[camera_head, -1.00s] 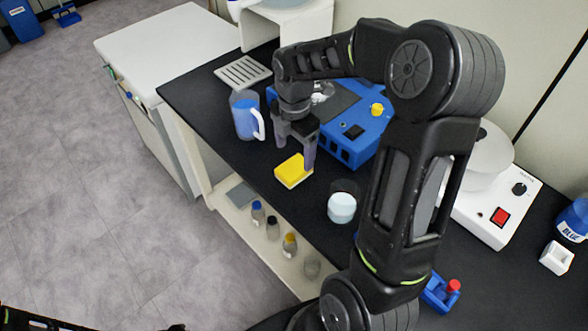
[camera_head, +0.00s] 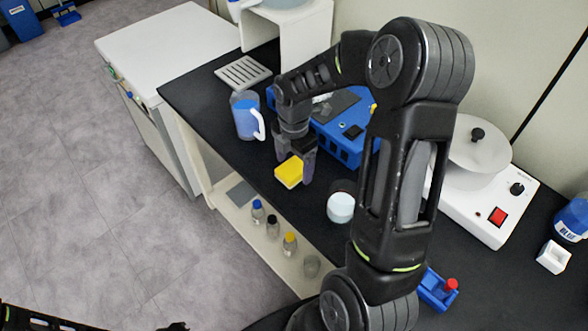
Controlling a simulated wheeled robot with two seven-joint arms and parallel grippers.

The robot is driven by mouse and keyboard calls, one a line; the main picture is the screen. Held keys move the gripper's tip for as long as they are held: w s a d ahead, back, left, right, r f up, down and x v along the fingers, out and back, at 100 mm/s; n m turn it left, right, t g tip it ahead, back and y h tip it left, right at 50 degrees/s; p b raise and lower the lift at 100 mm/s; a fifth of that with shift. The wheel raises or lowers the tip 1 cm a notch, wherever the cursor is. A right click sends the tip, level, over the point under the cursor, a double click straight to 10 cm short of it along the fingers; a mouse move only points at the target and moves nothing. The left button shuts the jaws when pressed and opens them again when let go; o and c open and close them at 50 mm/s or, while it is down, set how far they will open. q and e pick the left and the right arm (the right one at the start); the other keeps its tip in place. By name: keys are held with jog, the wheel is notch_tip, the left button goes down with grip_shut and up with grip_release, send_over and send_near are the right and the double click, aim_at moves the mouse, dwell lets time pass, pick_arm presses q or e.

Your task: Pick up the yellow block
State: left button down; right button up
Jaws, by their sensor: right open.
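The yellow block (camera_head: 288,173) lies on the black bench top close to its front edge, with a pale underside showing. My right gripper (camera_head: 295,172) comes down over it from above with its jaws open. One finger shows at the block's right side, and the other is at its far left side, partly hidden behind the block. I cannot tell whether the fingers touch it. My left arm shows only as dark parts at the bottom left edge, and its jaws cannot be made out.
A blue-filled jug (camera_head: 246,117) stands left of the gripper. A blue device (camera_head: 338,146) is behind it. A jar with pale contents (camera_head: 340,207) stands to the right. A white hotplate (camera_head: 488,205) is farther right. Small bottles (camera_head: 272,226) stand on the shelf below the front edge.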

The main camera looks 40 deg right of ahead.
aim_at(294, 167)
jog(key=shift+c, duration=0.6)
jog(key=c, duration=1.4)
notch_tip(294, 167, up, 10)
jog(key=shift+r+b, duration=0.1)
jog(key=shift+b, duration=0.3)
